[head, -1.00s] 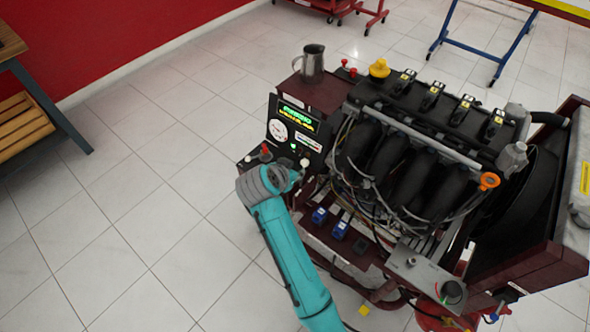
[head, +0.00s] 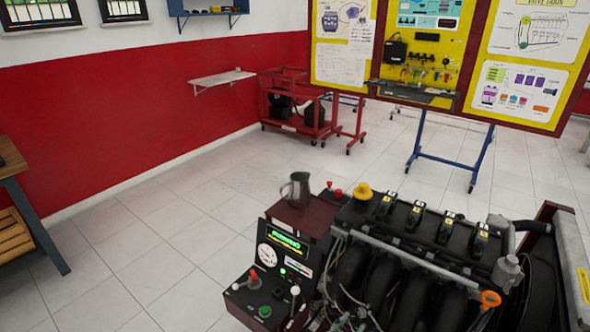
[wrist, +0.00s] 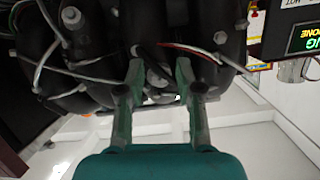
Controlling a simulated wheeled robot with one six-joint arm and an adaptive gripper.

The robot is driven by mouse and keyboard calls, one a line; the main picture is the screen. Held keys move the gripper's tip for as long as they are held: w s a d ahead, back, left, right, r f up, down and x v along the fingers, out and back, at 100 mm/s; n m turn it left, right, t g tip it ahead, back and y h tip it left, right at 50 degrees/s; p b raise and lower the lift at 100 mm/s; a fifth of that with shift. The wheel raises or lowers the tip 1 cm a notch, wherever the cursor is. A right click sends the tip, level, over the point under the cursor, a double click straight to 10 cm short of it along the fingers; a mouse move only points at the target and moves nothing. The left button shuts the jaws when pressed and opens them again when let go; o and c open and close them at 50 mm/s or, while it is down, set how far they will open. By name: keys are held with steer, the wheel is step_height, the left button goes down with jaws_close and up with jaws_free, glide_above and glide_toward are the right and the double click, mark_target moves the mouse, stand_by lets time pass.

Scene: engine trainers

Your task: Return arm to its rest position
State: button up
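My gripper (wrist: 160,72) shows in the wrist view with its two fingers apart and nothing held between them. Black engine parts and wires (wrist: 90,60) lie beyond the fingertips; I cannot tell how far off they are. The head view shows none of my arm. There the engine trainer (head: 400,255) stands at the lower right, with its control panel (head: 285,260) lit in green. The panel also shows at the upper right of the wrist view (wrist: 300,42).
A metal jug (head: 297,189) stands on the trainer's box. A red cart (head: 300,110) stands by the red wall. A yellow display board (head: 425,60) on a blue stand is behind the trainer. A wooden bench (head: 25,215) is at left. The tiled floor between is clear.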

steer(key=s+d+r+n+t+h, duration=0.1)
steer(key=s+d+r+t, duration=0.3)
steer(key=s, duration=0.5)
steer(key=s+d+r+t, duration=0.2)
steer(key=s+d+t, duration=0.1)
steer(key=s+d, duration=0.5)
steer(key=s+a+n+g+y, duration=0.2)
steer(key=s+a+n+y, duration=0.1)
steer(key=s, duration=0.9)
steer(key=s+a+r+n+g+y, duration=0.1)
steer(key=s+a+n+y, duration=0.3)
steer(key=s, duration=0.8)
steer(key=shift+s+n+g+y, duration=0.2)
steer(key=shift+n+g+y, duration=0.2)
steer(key=shift+n+y, duration=0.65)
steer(key=shift+a+m+y, duration=0.1)
steer(key=shift+m+y, duration=0.15)
